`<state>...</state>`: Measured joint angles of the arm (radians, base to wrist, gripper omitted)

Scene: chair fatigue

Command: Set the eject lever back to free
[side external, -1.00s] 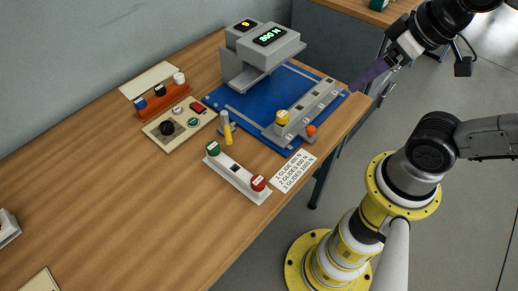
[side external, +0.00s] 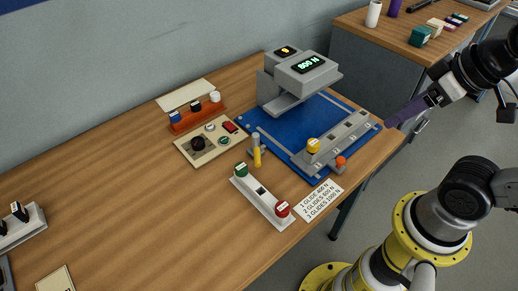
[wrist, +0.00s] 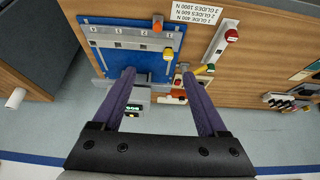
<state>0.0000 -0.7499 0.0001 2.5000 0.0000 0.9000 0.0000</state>
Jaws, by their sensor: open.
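The blue machine plate (side external: 285,117) carries a grey rail (side external: 338,138) with a yellow knob (side external: 313,145) near its front end. An orange knob (side external: 341,160) sits low beside the rail. No label tells which of these is the eject lever. My gripper (side external: 390,121), with purple fingers, is above the right edge of the table, apart from all of them. In the wrist view my gripper (wrist: 158,76) is open and empty.
A beige panel (side external: 210,143), an orange block (side external: 197,118) with several knobs, and a white bar (side external: 262,200) with green and red knobs stand left. A printed card (side external: 319,200) lies in front. The table's left is mostly clear.

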